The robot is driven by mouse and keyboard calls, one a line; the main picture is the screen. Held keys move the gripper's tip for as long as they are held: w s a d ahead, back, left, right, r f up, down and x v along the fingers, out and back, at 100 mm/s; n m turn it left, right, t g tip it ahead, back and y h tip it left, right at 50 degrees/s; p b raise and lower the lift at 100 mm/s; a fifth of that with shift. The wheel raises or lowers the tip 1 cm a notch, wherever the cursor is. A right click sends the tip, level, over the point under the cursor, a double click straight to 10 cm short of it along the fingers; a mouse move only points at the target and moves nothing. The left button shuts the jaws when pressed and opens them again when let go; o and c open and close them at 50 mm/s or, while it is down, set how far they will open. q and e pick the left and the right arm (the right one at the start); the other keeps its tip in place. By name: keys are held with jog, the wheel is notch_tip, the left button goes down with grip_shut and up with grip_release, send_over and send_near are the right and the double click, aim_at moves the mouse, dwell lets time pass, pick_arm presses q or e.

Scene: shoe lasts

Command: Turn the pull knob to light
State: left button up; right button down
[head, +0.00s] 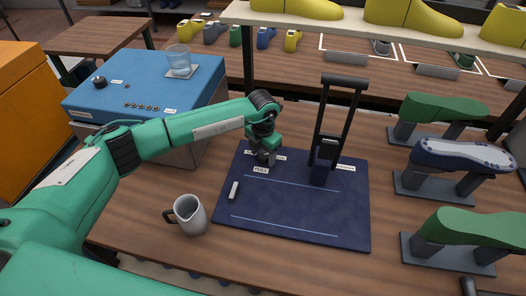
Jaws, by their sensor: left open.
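A small black round knob (99,81) sits on the blue-topped box (205,85) at the back left, with a tiny label beside it. Its setting is too small to read. My left gripper (265,157) is open, pointing down over the back left part of the dark blue mat (300,213), well to the right of that box. Just in front of it lies a white label (261,170) that seems to read "PULL". Whatever is directly under the fingers is hidden by the gripper. My right gripper is not in view.
A black upright frame (340,110) stands on the mat right of my gripper. A grey mug (189,215) stands left of the mat. A glass (179,60) is on the box. Green and blue shoe lasts (465,155) on stands line the right. The mat's front is mostly clear.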

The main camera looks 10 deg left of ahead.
pick_arm(q)
jog(key=c, duration=1)
